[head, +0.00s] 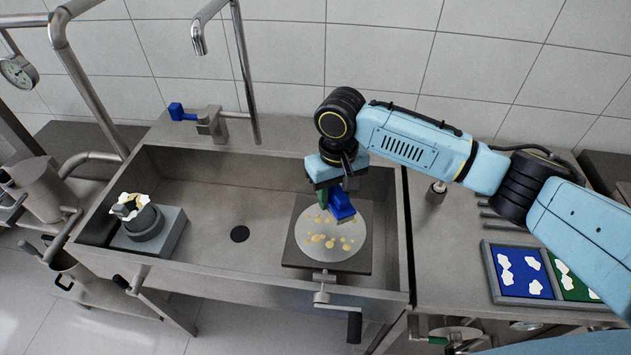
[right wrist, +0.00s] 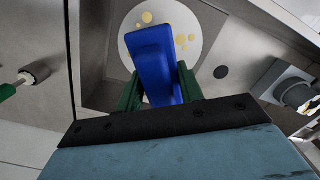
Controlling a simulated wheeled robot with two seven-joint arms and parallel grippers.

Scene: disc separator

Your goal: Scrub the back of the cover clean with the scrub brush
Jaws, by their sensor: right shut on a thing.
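The cover is a round light-grey disc (head: 352,248) lying flat on a dark square plate in the right part of the sink. Several yellowish spots of dirt show on its upper face, and it also shows in the right wrist view (right wrist: 194,18). My right gripper (head: 325,198) is over the far part of the disc. Its green fingers (right wrist: 157,92) are shut on the blue scrub brush (head: 341,206), which fills the gap between them in the right wrist view (right wrist: 158,65). I cannot tell whether the brush touches the disc. My left gripper is not in view.
The steel sink (head: 225,282) has a drain (head: 240,234) in its middle. A grey block with a round dark fixture (head: 146,222) stands at its left. A blue-handled tap (head: 210,122) is behind. A crank (head: 354,325) sticks out in front. Blue and green trays (head: 523,272) lie at right.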

